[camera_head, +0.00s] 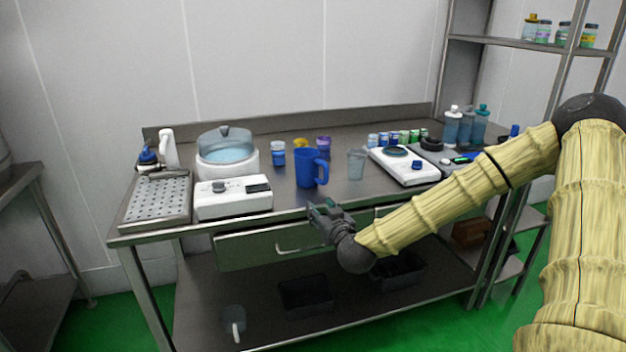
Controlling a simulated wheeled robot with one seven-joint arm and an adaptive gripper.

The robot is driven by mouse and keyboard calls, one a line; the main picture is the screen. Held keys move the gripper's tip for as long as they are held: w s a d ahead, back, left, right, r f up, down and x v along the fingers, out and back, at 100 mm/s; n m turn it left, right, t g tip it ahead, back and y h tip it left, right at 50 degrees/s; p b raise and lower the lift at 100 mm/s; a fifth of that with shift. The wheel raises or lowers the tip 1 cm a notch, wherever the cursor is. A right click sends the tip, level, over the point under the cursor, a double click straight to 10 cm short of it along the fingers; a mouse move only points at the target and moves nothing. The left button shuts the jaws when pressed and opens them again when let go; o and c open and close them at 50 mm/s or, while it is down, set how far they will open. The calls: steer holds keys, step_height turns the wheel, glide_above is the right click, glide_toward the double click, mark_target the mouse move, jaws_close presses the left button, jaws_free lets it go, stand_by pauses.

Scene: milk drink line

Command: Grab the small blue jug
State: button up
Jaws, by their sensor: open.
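The small blue jug (306,168) stands upright on the steel table, near the middle of its front half. Its handle points to the right. My gripper (322,208) is open and empty at the table's front edge, in front of and slightly below the jug, apart from it. My arm reaches in from the right, in a yellowish cover. Nothing hides the jug.
A clear beaker (356,163) stands close to the jug's right, with a white scale (404,168) beyond. Small tubs (278,156) stand behind. A drawer (264,247) is below the edge.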

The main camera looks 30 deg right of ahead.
steer(key=m+t+h, duration=0.1)
steer(key=h, duration=0.1)
glide_toward(327, 176)
steer(key=shift+b+x, duration=0.65)
steer(key=shift+x, duration=4.8)
jaws_close()
